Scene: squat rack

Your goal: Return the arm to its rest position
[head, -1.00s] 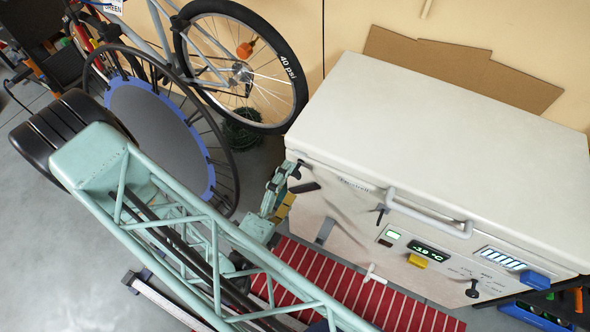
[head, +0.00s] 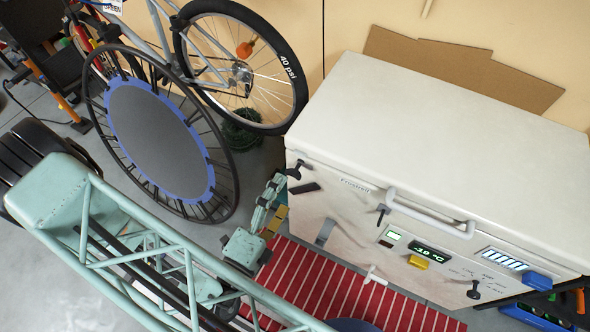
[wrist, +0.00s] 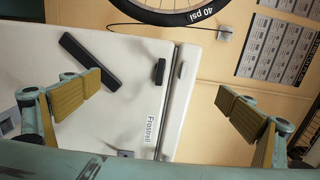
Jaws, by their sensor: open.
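My gripper (head: 270,207) is in front of the left end of the white chest freezer (head: 440,150) in the head view. In the wrist view my gripper (wrist: 158,103) has its two yellow-padded fingers wide apart with nothing between them. My green lattice arm crosses the lower left of the head view. Whether a finger touches the freezer cannot be told.
A red striped mat (head: 330,285) lies on the floor before the freezer. A round trampoline (head: 158,135) and a bicycle wheel (head: 240,70) stand at the left. Cardboard (head: 460,70) leans on the wall. A wall poster (wrist: 280,48) shows in the wrist view.

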